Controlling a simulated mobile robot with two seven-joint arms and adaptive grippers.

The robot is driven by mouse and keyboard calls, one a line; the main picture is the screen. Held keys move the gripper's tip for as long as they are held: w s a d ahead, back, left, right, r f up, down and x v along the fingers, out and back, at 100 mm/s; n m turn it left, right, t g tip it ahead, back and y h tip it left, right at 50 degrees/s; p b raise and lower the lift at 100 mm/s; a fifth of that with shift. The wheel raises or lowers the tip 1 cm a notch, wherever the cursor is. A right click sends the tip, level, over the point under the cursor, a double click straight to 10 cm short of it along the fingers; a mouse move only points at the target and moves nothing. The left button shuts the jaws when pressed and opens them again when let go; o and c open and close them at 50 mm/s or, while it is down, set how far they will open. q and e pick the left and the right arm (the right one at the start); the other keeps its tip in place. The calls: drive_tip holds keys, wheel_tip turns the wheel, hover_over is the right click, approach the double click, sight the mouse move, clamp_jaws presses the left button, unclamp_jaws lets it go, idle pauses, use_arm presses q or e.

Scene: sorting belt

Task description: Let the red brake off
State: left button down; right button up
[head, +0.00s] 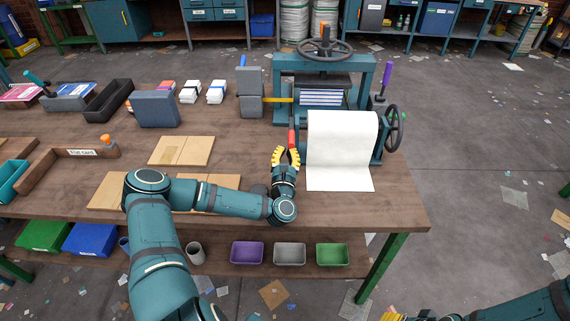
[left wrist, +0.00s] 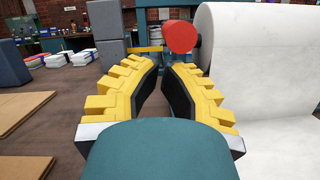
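The red brake handle (head: 291,138) sticks out at the left of the white paper roll on the press. In the left wrist view its round red end (left wrist: 181,37) is beyond my fingertips and a little to the right of the middle. My left gripper (head: 286,154) is just in front of the handle in the head view. In the left wrist view its yellow fingers (left wrist: 165,65) are apart with nothing between them. The handle's far end is hidden. Part of my right gripper (head: 392,316) shows at the bottom edge; its fingers are cut off.
The white paper (head: 338,150) hangs down close to the right of my left gripper. The teal press (head: 282,88) has a handwheel (head: 324,48) on top and another (head: 394,128) at its right. Grey blocks (head: 155,108) and wooden boards (head: 180,150) lie to the left.

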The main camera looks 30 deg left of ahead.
use_arm(q)
drive_tip(key=shift+w+a+r, duration=0.2)
drive_tip(key=shift+w+a, duration=0.1)
drive_tip(key=shift+w, duration=0.25)
use_arm(e)
drive_tip(key=shift+r, duration=0.15)
